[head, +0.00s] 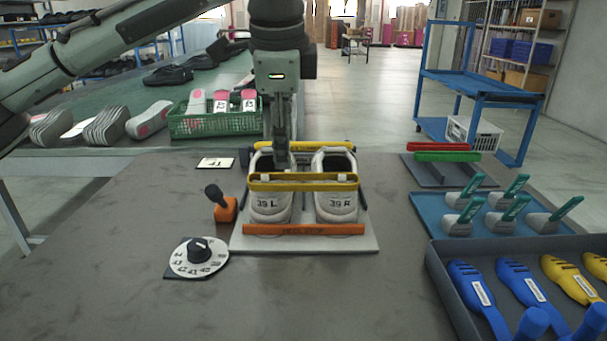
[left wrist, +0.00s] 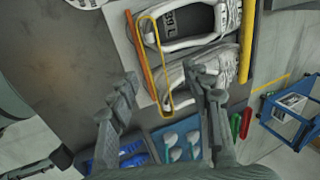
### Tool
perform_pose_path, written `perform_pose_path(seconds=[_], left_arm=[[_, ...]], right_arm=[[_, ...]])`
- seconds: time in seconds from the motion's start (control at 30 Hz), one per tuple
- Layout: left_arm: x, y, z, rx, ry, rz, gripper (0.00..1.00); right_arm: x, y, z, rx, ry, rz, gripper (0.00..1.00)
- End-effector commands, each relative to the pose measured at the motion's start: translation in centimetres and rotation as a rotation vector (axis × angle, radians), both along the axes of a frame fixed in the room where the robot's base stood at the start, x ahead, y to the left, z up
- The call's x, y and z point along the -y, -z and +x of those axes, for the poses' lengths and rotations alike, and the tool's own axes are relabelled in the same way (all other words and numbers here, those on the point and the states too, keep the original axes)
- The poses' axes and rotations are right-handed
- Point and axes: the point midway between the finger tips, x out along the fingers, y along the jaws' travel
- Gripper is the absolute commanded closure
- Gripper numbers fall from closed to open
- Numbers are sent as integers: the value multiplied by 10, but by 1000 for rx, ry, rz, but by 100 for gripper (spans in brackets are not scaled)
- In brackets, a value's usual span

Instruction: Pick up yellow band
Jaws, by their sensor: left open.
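The left shoe (head: 270,207), marked 39 L, and the right shoe (head: 336,207), marked 39 R, stand side by side on a pale board (head: 305,246). My left gripper (head: 282,160) points down over the left shoe, just behind the band. In the left wrist view its fingers (left wrist: 162,82) are apart, with nothing held. My right gripper is out of view.
An orange bar (head: 303,229) edges the board's front. Left are an orange-based lever (head: 226,210) and a size dial (head: 198,257). A green crate (head: 185,125) stands behind. The left tabletop is mostly clear.

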Motion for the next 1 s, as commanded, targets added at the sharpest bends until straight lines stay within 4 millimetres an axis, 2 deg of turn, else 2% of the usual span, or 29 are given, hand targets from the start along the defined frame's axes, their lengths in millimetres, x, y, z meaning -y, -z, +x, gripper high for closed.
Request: perform_pose_path(seconds=[0.4,0.53,0.73,0.77,1.0], left_arm=[[1,57,10,-1,-2,-1,51],[1,64,13,0,0,-2,51],[2,65,13,0,0,-2,51],[2,65,13,0,0,-2,52],[2,65,13,0,0,-2,82]], right_arm=[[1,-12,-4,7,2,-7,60],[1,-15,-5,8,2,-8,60],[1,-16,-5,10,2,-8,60],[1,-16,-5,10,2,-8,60],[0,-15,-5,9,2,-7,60]])
